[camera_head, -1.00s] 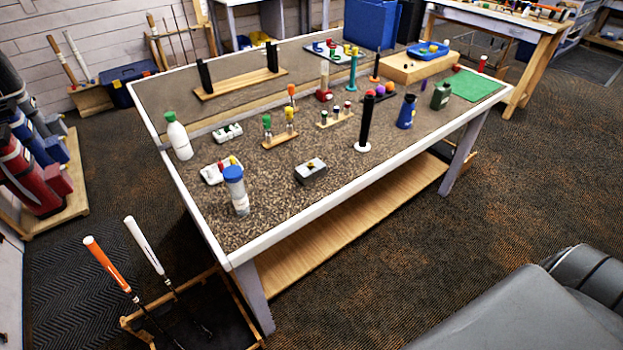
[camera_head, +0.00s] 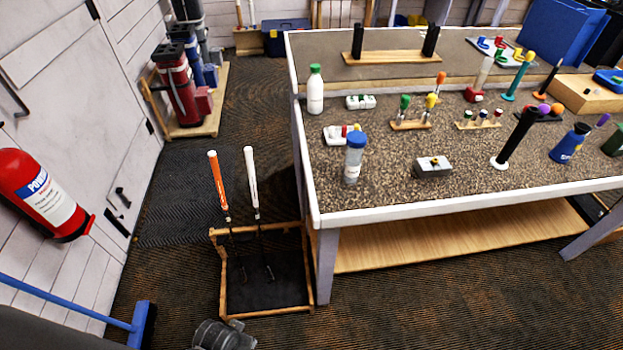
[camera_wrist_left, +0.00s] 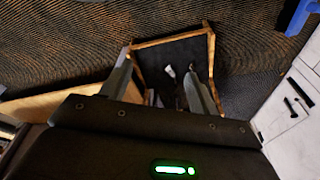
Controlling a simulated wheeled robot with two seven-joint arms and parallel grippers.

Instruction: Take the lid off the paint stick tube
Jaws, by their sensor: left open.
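A clear tube (camera_head: 353,166) with a blue lid (camera_head: 356,140) stands upright near the front left corner of the workbench; the lid sits on its top. It appears to be the paint stick tube, though no lettering is readable. My left gripper (camera_wrist_left: 160,64) shows in the left wrist view with its two fingers apart and nothing held between them. It points down over the floor beside the bench, above the wooden club rack, away from the tube. My right gripper is not in view.
The workbench (camera_head: 400,200) carries a white bottle (camera_head: 315,92) with a green cap, a grey block (camera_head: 433,167) and several small stands. The wooden club rack (camera_head: 262,305) holds an orange-gripped club (camera_head: 217,180) and a white-gripped one (camera_head: 251,178). A fire extinguisher (camera_head: 42,192) hangs at left.

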